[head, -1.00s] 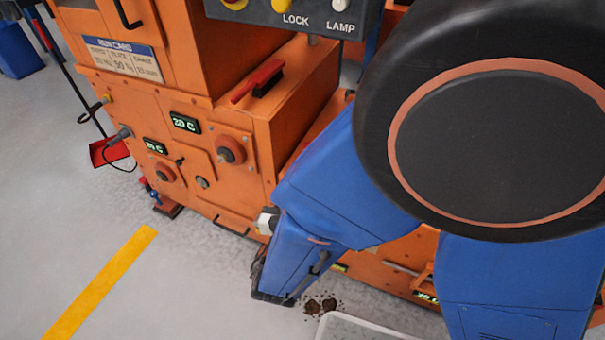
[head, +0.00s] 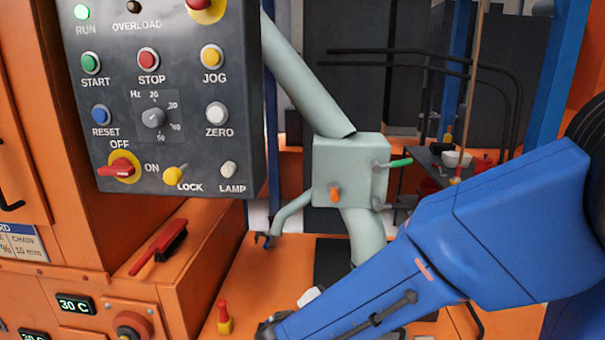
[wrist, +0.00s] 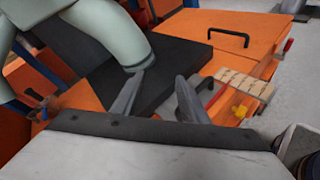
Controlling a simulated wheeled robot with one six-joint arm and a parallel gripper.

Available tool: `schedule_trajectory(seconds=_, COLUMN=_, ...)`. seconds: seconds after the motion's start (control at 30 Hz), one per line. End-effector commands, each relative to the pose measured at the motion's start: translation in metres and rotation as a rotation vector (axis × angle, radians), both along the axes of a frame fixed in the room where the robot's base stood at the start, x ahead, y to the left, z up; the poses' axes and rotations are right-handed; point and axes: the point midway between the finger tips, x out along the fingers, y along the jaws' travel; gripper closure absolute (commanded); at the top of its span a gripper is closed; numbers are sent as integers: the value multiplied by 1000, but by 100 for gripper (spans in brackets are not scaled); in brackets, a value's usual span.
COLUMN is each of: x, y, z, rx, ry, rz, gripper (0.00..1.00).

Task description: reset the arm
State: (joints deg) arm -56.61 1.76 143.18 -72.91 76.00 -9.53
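My blue arm (head: 470,235) reaches from the right edge down to the bottom middle of the head view. Its wrist end is at the bottom edge, low over the orange machine deck (head: 262,275). My gripper (wrist: 162,77) shows in the wrist view, with its two grey fingers apart and nothing between them. A black plate (wrist: 180,62) lies beyond the fingers, beside the foot of a pale green pipe (wrist: 95,40). I cannot tell whether the fingers touch the plate. The fingers are not clearly visible in the head view.
A grey control panel (head: 190,100) hangs at upper left. A pale green box (head: 348,172) with pipes stands mid-picture. A red-handled brush (head: 160,248) lies on the orange ledge.

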Motion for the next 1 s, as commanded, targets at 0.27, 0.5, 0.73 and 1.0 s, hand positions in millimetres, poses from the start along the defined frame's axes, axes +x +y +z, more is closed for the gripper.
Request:
schedule_trajectory(seconds=0.27, x=-31, y=-98, z=5, rx=298, ry=24, rz=-367, gripper=60)
schedule_trajectory(seconds=0.5, x=-71, y=-148, z=5, rx=572, ry=7, rz=-655, gripper=60)
schedule_trajectory(seconds=0.73, x=-109, y=-173, z=7, rx=852, ry=-43, rz=-905, gripper=60)
schedule_trajectory(seconds=1.0, x=-144, y=-180, z=18, rx=1199, ry=-150, rz=-1154, gripper=60)
